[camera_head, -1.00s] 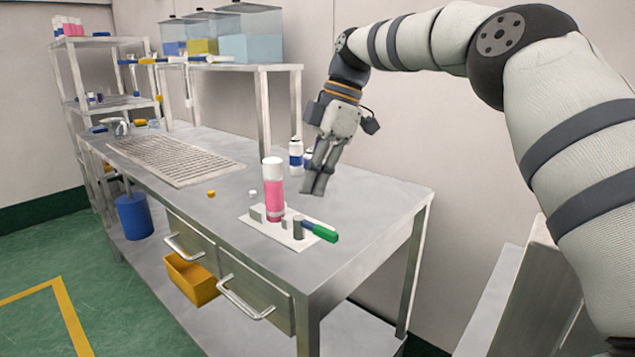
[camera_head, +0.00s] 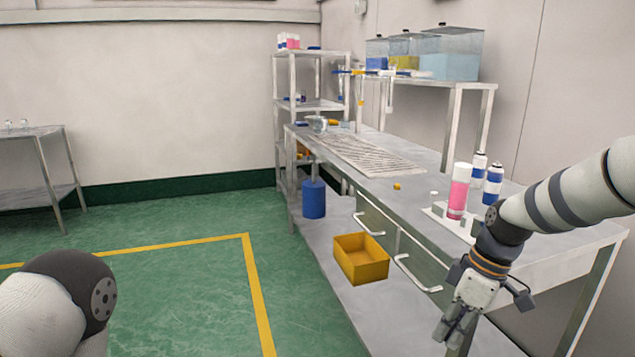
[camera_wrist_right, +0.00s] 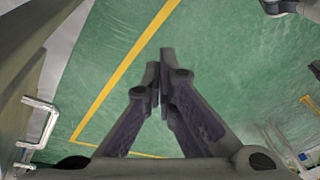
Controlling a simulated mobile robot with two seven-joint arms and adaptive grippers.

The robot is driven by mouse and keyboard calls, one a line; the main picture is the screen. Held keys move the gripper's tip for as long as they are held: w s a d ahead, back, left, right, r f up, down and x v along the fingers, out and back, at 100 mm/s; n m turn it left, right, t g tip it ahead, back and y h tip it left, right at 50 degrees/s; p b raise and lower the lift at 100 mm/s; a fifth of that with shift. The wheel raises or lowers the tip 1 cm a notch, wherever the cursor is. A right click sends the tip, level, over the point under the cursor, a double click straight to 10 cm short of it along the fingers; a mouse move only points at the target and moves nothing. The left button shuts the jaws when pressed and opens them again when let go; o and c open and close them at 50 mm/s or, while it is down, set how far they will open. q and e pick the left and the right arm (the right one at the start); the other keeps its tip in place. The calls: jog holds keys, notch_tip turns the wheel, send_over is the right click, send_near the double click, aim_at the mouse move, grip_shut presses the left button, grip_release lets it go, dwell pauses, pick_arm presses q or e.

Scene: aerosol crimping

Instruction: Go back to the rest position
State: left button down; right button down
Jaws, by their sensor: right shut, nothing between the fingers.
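My right gripper (camera_head: 452,335) is shut and empty. In the head view it hangs pointing down in front of the workbench's front edge, at the lower right. In the right wrist view its closed fingers (camera_wrist_right: 160,85) show above the green floor with its yellow line. My left arm shows only as a rounded joint at the lower left of the head view; its gripper is out of view. The pink and white can (camera_head: 459,190) stands upright in the white fixture (camera_head: 436,210) on the bench, apart from my right gripper.
The steel workbench (camera_head: 415,188) runs along the right. Two white and blue cans (camera_head: 492,185) stand behind the fixture. A yellow bin (camera_head: 361,259) and a blue bucket (camera_head: 314,198) sit below the bench top. Drawer handles (camera_head: 415,275) stick out in front. The green floor (camera_head: 170,290) is clear.

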jog(key=s+a+f+m+g+h, duration=0.15)
jog(key=s+f+m, duration=0.45)
jog(key=s+f, duration=1.3)
jog(key=s+d+m+h, duration=0.1)
jog(key=s+m, duration=0.4)
jog(key=s, duration=1.4)
jog(key=shift+d+f+m, duration=0.15)
jog(key=shift+m, duration=0.15)
